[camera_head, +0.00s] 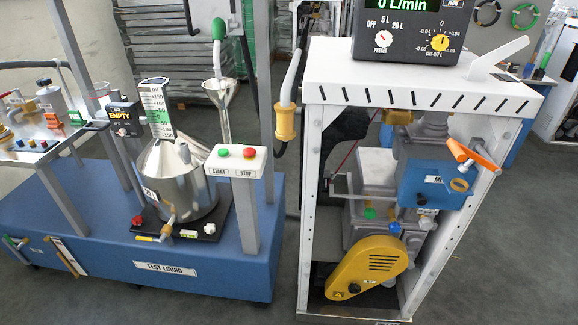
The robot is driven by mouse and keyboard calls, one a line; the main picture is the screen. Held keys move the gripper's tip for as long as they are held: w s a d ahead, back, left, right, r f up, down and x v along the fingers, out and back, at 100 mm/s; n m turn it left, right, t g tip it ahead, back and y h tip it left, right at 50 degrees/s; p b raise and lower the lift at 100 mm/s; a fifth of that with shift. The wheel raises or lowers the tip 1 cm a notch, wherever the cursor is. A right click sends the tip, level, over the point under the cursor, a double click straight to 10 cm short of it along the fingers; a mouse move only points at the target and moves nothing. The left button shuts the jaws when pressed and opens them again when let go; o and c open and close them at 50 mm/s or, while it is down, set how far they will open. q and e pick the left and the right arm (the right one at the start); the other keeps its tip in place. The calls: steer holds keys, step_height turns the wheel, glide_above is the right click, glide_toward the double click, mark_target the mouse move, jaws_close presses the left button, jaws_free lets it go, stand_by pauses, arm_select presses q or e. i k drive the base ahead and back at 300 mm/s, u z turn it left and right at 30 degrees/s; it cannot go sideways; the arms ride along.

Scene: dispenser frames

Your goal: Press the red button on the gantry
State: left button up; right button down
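The red button (249,152) sits on top of a white control box (236,166) above the label STOP. A green button (223,153) is to its left above the label START. The box tops a grey post (247,215) rising from the blue base (190,268) labelled TEST LIQUID, part of the grey gantry frame (258,60). Neither of my grippers shows in the head view. I cannot tell from this frame whether the button is pressed in.
A metal funnel vessel (180,180) and a thin funnel (220,95) stand behind and left of the box. A yellow-handled hose nozzle (286,122) hangs to its right. A white-framed machine (425,85) stands at the right. Grey floor (285,225) shows between the two units.

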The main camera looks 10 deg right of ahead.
mark_target(248, 153)
steer(key=z, duration=0.4)
steer(key=k, duration=0.9)
steer(key=u, duration=0.2)
steer(key=i, duration=0.45)
steer(key=u, duration=1.15)
steer(key=i, duration=1)
steer(key=z, duration=0.65)
steer(key=i, duration=0.95)
steer(key=z, duration=1)
